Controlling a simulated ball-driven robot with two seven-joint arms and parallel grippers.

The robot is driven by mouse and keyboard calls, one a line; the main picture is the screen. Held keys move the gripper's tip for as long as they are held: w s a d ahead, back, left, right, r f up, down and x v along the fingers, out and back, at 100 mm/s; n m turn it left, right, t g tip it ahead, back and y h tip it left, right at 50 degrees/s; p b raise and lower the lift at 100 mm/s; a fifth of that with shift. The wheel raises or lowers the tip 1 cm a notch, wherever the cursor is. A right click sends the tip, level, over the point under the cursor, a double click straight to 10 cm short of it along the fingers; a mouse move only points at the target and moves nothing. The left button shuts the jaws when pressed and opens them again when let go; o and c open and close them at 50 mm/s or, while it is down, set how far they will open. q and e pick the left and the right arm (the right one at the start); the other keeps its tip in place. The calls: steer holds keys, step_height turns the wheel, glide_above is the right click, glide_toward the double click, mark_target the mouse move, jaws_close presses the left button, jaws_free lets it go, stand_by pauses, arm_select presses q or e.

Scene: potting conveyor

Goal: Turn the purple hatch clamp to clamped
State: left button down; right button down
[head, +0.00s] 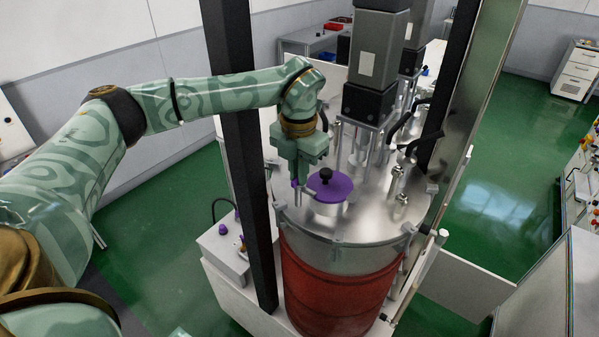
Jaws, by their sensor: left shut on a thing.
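The purple hatch (334,189) is a round lid with a black knob on the shiny metal top of the red drum. The purple hatch clamp (294,183) shows as a small purple piece at the left of the hatch, mostly covered by my gripper. My left gripper (299,188) points down at the drum top's left side and is shut on the clamp, beside the hatch. The clamp's exact angle is hidden by the fingers. My right gripper is not in view.
A black post (247,160) stands left of the red drum (335,290), close to my left forearm. A grey motor (377,50) and metal rods rise behind the hatch. A control box (222,258) with purple knobs sits at lower left. Green floor lies open at left.

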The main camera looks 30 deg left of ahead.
arm_select(q)
steer(key=n+b, duration=0.1)
steer(key=n, duration=0.3)
steer(key=shift+r+n, duration=0.1)
steer(key=shift+n, duration=0.2)
steer(key=n+b, duration=0.1)
steer(key=n, duration=0.3)
steer(key=shift+r+n, duration=0.1)
steer(key=shift+n, duration=0.3)
steer(key=c, duration=1.5)
jaws_free()
steer(key=shift+s, duration=0.1)
